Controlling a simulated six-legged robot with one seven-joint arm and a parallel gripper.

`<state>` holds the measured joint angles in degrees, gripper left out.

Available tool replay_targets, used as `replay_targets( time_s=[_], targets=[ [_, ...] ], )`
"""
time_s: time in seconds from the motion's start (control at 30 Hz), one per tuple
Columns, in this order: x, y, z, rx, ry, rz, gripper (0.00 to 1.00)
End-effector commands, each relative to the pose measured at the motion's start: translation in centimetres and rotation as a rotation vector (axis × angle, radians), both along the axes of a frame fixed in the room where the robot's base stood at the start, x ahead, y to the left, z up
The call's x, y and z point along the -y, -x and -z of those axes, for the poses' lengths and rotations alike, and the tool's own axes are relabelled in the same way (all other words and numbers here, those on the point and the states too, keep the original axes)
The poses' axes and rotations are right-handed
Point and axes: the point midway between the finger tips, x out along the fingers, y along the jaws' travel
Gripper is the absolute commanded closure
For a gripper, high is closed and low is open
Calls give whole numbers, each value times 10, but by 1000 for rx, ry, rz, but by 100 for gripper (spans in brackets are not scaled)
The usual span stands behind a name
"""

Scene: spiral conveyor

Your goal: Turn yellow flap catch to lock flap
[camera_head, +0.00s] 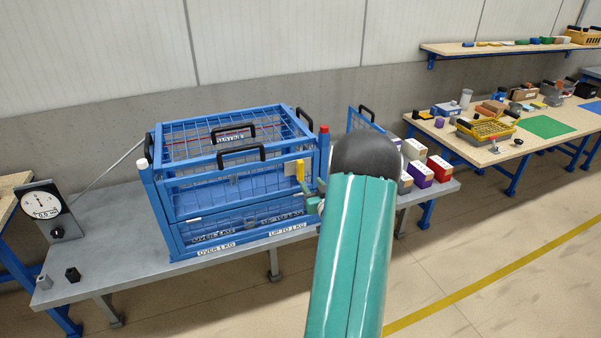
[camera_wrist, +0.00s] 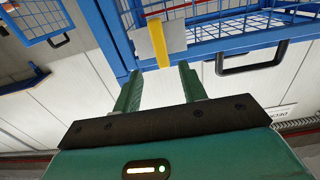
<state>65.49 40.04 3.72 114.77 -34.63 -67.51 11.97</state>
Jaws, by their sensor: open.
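The yellow flap catch (camera_head: 300,171) is a small upright bar on the front right corner of the blue mesh cage (camera_head: 166,205), beside a grey plate (camera_head: 290,168). In the wrist view the yellow catch (camera_wrist: 157,42) points down toward the gap between my fingers, with the grey plate (camera_wrist: 175,37) against it. My gripper (camera_wrist: 160,68) is open and empty, its two green fingertips either side of the catch's end. Whether they touch it cannot be told. In the head view my gripper (camera_head: 314,204) is just below the catch, mostly hidden by my arm.
The cage stands on a grey table (camera_head: 110,235) with a dial gauge (camera_head: 43,203) at left. A black handle (camera_wrist: 252,60) is close beside my gripper in the wrist view. Coloured boxes (camera_head: 420,172) stand right of the cage. A red-capped post (camera_head: 324,140) rises near the catch.

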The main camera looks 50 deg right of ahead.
Motion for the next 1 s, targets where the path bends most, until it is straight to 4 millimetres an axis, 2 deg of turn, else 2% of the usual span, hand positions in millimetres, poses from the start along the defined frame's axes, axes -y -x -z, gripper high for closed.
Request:
replay_targets(
  time_s=[0.2, 0.4, 0.53, 0.8, 0.83, 1.0],
  targets=[
    [21, -40, 0, 2, 1, -3, 58],
    [35, -68, 0, 1, 1, -5, 58],
    [40, -75, 0, 1, -1, -5, 58],
    [41, -77, 0, 0, -1, -4, 58],
    [41, -77, 0, 0, -1, -4, 60],
    [41, -77, 0, 1, -1, -4, 94]
  ],
)
